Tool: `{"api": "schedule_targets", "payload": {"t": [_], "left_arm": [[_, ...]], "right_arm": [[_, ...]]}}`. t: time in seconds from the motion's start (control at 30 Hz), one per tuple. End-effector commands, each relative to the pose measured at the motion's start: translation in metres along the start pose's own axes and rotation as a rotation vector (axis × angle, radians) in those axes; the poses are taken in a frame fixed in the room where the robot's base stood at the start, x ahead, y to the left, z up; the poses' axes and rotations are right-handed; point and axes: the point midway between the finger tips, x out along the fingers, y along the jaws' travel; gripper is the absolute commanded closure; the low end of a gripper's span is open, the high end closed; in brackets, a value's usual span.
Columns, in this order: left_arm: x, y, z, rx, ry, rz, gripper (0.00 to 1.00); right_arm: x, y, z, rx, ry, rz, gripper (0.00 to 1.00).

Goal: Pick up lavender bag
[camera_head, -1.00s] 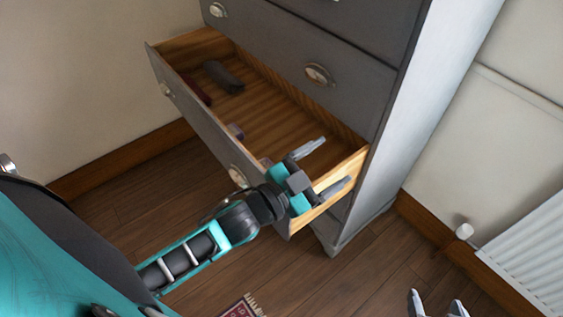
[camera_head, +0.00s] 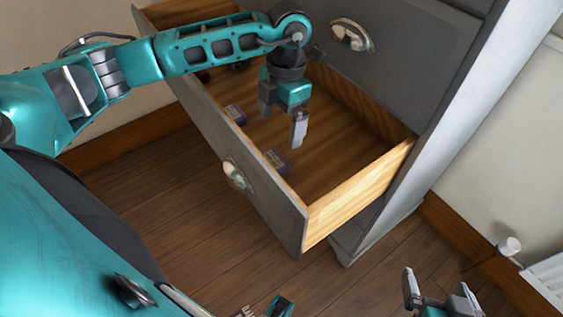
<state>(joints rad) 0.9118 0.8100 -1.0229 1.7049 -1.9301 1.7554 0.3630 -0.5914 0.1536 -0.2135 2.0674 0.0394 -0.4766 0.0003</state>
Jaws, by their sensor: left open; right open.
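Two small purple items with pale labels, which look like lavender bags, lie in the open wooden drawer near its front wall. One purple bag (camera_head: 277,161) lies nearer, and the other purple bag (camera_head: 235,114) lies further left. My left gripper (camera_head: 284,128) is open and empty. It points down over the drawer, above and a little right of the nearer bag, apart from it in the picture. My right gripper (camera_head: 438,284) is open and empty at the bottom right, outside the drawer.
The drawer (camera_head: 365,198) is pulled out of a grey chest (camera_head: 420,70), its walls around my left gripper. Dark items (camera_head: 203,76) at its far left are partly hidden by my arm. A radiator (camera_head: 548,275) stands at the right. The drawer's right part is bare.

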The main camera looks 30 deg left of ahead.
Motion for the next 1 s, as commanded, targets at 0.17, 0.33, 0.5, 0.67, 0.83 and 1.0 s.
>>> {"api": "schedule_targets", "payload": {"t": [0.17, 0.33, 0.5, 0.67, 0.83, 1.0], "left_arm": [[0.024, 0.011, -0.002, -0.011, 0.015, 0.036, 0.00], [0.056, 0.011, -0.001, -0.008, 0.012, 0.033, 0.00], [0.073, 0.011, -0.001, -0.008, 0.009, 0.031, 0.00], [0.081, 0.011, 0.000, -0.008, 0.009, 0.031, 0.00], [0.105, 0.014, 0.003, -0.008, 0.011, 0.030, 0.00], [0.127, 0.015, 0.003, -0.008, 0.010, 0.030, 0.00]], "right_arm": [[0.004, -0.001, 0.007, -0.003, 0.000, 0.001, 0.00], [0.008, 0.000, 0.013, -0.003, 0.000, 0.001, 0.00], [0.010, -0.001, 0.014, -0.002, 0.000, -0.001, 0.00], [0.011, -0.001, 0.015, -0.002, 0.000, -0.002, 0.00], [0.016, -0.002, 0.021, -0.001, -0.001, -0.005, 0.00], [0.018, -0.003, 0.022, -0.001, -0.006, -0.010, 0.00]]}}
